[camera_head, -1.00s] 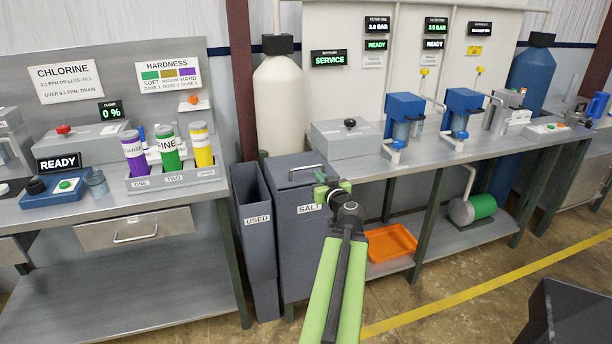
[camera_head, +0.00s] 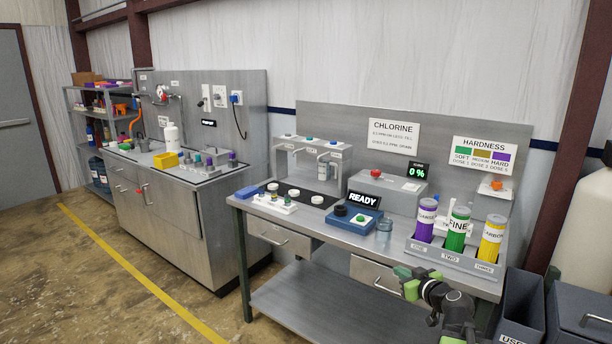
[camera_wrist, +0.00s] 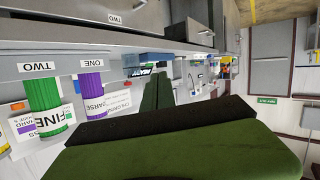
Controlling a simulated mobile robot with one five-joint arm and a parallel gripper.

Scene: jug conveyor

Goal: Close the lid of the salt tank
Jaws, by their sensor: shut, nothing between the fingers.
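The grey salt tank (camera_head: 560,330) is at the bottom right corner of the head view, cut off by the frame. Its lid (camera_head: 575,300), with a light handle (camera_head: 597,318), appears to lie flat on top; its right part is out of view. My gripper (camera_head: 405,275) is left of the tank, in front of the chlorine bench, apart from the lid. In the wrist view my gripper's green fingers (camera_wrist: 158,85) are together and hold nothing. The tank is not seen in the wrist view.
The grey USED bin (camera_head: 520,310) stands between the bench and the tank. The steel bench (camera_head: 310,228) carries a rack of purple, green and yellow tubes (camera_head: 458,230), which also show in the wrist view. Open floor (camera_head: 110,290) lies at the left.

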